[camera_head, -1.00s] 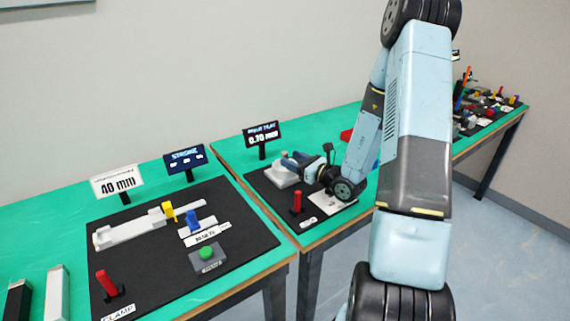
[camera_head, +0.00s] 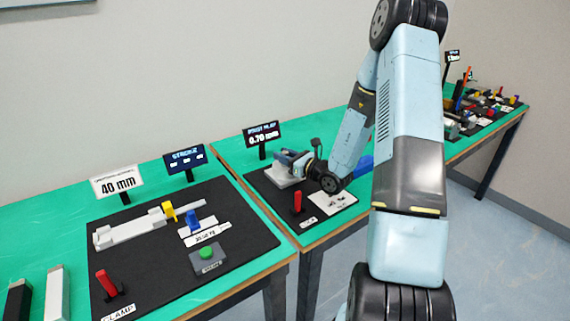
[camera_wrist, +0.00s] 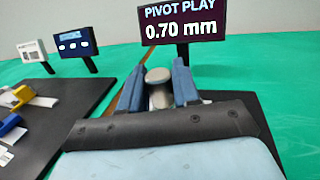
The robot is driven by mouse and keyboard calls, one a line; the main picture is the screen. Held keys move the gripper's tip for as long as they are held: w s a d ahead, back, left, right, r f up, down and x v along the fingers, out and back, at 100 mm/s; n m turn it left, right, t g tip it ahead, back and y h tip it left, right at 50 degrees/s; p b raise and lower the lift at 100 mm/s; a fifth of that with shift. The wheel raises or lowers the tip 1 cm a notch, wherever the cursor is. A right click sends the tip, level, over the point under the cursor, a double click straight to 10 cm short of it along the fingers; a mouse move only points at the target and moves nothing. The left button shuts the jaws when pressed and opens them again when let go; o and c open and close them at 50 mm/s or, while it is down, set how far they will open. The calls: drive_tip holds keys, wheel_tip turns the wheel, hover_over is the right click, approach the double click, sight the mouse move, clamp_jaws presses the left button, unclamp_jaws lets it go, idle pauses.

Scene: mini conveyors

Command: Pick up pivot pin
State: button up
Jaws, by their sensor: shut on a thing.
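My gripper (camera_head: 284,157) is over the pale fixture block (camera_head: 281,177) on the dark mat below the "PIVOT PLAY 0.70 mm" display. In the wrist view, the two blue fingers of my gripper (camera_wrist: 157,88) stand on either side of a grey pin with a rounded top, the pivot pin (camera_wrist: 158,76). The fingers are shut on it. The pin looks upright in this view. Its lower end is hidden behind the gripper body, so I cannot tell whether it is clear of the block.
The pivot play display (camera_head: 262,134) stands close behind my gripper. A red lever (camera_head: 297,201) and a white label plate (camera_head: 331,201) are in front. To the left, another mat holds a white slide fixture (camera_head: 130,232), a green button (camera_head: 207,253) and a red clamp lever (camera_head: 106,282).

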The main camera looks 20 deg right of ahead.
clamp_jaws()
drive_tip(key=shift+r, duration=0.1)
